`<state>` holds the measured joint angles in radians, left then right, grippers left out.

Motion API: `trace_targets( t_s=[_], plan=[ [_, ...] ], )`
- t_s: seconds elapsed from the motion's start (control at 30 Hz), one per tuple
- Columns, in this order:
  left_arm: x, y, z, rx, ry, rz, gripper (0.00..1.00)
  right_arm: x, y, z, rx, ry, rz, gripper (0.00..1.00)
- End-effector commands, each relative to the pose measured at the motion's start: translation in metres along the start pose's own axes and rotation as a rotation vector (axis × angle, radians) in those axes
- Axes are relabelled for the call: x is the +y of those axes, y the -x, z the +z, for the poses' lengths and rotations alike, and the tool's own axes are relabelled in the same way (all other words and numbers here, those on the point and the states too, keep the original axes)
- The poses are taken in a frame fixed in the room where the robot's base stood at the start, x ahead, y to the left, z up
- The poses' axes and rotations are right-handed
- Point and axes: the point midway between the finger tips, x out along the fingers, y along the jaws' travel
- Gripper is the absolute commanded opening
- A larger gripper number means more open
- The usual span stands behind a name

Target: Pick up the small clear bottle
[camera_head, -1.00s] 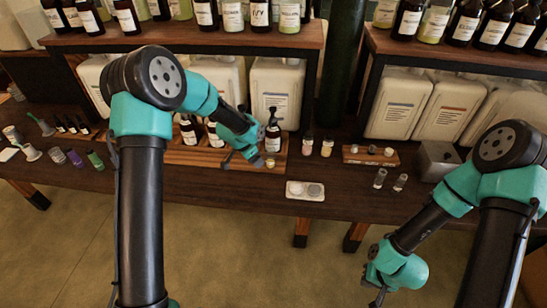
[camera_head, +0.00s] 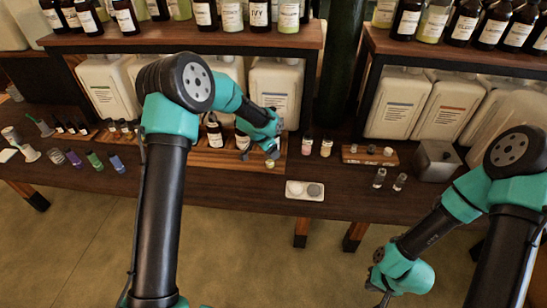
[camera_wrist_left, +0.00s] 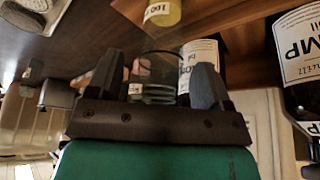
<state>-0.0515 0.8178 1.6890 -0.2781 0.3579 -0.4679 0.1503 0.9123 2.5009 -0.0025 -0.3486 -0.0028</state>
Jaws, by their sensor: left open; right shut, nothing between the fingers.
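My left gripper (camera_head: 273,151) is open over the wooden rack at the middle of the table, close to a small bottle with a yellowish part (camera_head: 270,164). In the left wrist view a clear glass shape (camera_wrist_left: 158,68) shows between the open fingers; whether they touch it I cannot tell. A yellow-labelled bottle (camera_wrist_left: 163,12) lies beyond the fingertips there. Two small clear bottles, one on the left (camera_head: 379,178) and one on the right (camera_head: 400,181), stand upright on the table to the right, apart from both grippers. My right gripper (camera_head: 382,296) is shut and empty in front of the table.
Dark labelled bottles (camera_head: 214,131) stand in the rack (camera_head: 205,158) beside my left gripper. A white tray (camera_head: 305,196) lies near the front edge. A metal box (camera_head: 437,160) stands at right. White canisters (camera_head: 275,95) line the back under the shelf.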

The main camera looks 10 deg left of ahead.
Motion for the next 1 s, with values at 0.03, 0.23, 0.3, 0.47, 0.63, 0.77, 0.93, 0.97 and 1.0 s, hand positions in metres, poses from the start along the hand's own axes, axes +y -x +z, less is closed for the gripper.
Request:
trace_targets(
  t_s=[0.03, 0.23, 0.3, 0.47, 0.63, 0.77, 0.93, 0.97, 1.0],
  plan=[
    [0.0003, -0.0065, 0.0015, -0.002, 0.001, 0.002, 0.73, 0.0, 0.0, 0.0, 0.0, 0.0, 0.0, 0.0],
    [-0.0001, -0.0115, 0.001, 0.001, 0.001, 0.0, 0.73, -0.0001, 0.0, 0.0, 0.0, 0.0, 0.0, 0.0],
    [-0.0001, -0.0113, 0.001, 0.001, 0.001, 0.0, 0.73, -0.0001, 0.0, 0.0, 0.0, 0.0, 0.0, 0.0],
    [0.0, -0.0113, 0.0012, 0.001, 0.0, 0.0, 0.73, 0.0, 0.0, 0.0, 0.0, 0.0, 0.0, 0.0],
    [0.0, -0.0113, 0.0012, 0.0, 0.0, 0.0, 0.7, 0.0, 0.0, 0.0, 0.0, 0.0, 0.0, 0.0],
    [0.0, -0.0113, 0.0012, 0.0, 0.0, 0.0, 0.58, 0.0, 0.0, 0.0, 0.0, 0.0, 0.0, 0.0],
    [0.0, -0.0113, 0.0012, 0.0, 0.0, 0.0, 0.42, 0.0, 0.0, 0.0, 0.0, 0.0, 0.0, 0.0],
    [0.0, -0.0113, 0.0012, 0.0, 0.0, 0.0, 0.39, 0.0, 0.0, 0.0, 0.0, 0.0, 0.0, 0.0],
    [0.0, -0.0113, 0.0012, 0.0, 0.0, 0.0, 0.35, 0.0, 0.0, 0.0, 0.0, 0.0, 0.0, 0.0]
  ],
)
